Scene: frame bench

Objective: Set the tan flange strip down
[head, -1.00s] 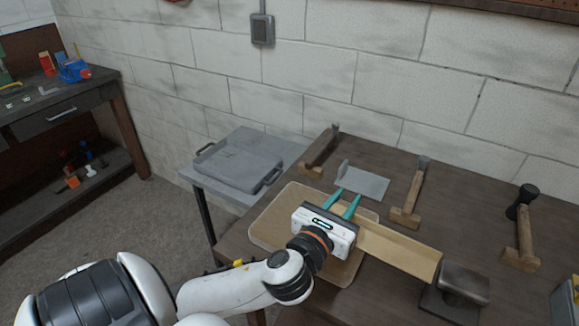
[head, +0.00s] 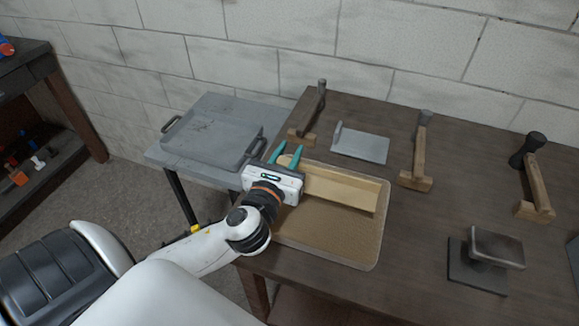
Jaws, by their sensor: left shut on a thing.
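The tan flange strip (head: 340,190) is a long, L-shaped piece in the head view. It lies lengthwise over the back part of a tan mat with a pale rim (head: 330,240) on the dark bench. I cannot tell whether the strip touches the mat. My left gripper (head: 286,156), with teal fingers, is shut on the strip near its left end. The gripper body hides part of that end and the mat's left side. My right gripper is not in view.
A grey metal plate with an upright edge (head: 360,145) lies behind the mat. Wooden-based clamps stand at the back (head: 308,120) and right (head: 417,160). A metal block on a plate (head: 490,255) is at right. A grey tray (head: 210,130) sits on a side table at left.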

